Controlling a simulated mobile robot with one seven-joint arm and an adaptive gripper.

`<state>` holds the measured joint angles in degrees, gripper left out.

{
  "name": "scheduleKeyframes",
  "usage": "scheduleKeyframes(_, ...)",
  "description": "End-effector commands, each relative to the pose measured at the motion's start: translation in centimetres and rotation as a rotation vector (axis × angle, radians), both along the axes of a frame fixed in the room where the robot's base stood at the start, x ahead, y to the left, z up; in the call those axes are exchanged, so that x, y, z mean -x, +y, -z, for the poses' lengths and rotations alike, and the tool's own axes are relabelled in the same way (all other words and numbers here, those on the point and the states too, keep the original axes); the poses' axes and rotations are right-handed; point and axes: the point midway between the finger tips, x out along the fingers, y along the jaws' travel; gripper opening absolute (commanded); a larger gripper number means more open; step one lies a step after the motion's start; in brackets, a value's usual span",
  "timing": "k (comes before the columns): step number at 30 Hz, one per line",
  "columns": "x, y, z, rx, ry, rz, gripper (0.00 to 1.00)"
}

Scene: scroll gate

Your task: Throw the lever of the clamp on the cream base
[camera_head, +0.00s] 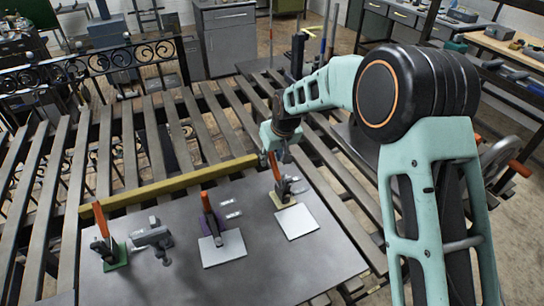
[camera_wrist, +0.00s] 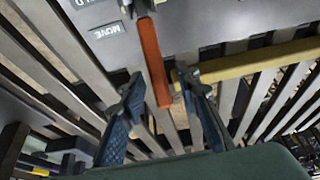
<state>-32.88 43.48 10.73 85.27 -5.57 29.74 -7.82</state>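The clamp with the cream base (camera_head: 284,199) stands at the right of the grey plate, by a white square. Its orange lever (camera_head: 274,167) stands up towards my gripper (camera_head: 277,150). In the wrist view the lever (camera_wrist: 151,55) runs down from the top edge and its end lies between my two blue fingers (camera_wrist: 157,84). The fingers are apart, with a gap on either side of the lever, so my gripper is open. The clamp body is mostly cut off at the top of the wrist view.
Two more orange-lever clamps stand on a purple base (camera_head: 206,224) and a green base (camera_head: 113,258). A grey metal fixture (camera_head: 153,237) sits between them. A yellow bar (camera_head: 170,186) runs along the plate's far edge and ends near my gripper. Slats lie beyond.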

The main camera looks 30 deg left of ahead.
Motion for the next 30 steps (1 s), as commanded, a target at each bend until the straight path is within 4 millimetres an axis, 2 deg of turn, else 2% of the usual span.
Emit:
scheduleKeyframes(1,0.0,0.0,0.0,0.0,0.0,0.0,0.24)
scheduleKeyframes(8,0.0,0.0,0.0,0.0,0.0,0.0,0.0)
scheduleKeyframes(23,0.0,0.1,0.0,-0.003,-0.002,0.0,0.0)
scheduleKeyframes(30,0.0,1.2,0.0,-0.025,-0.02,0.0,0.0)
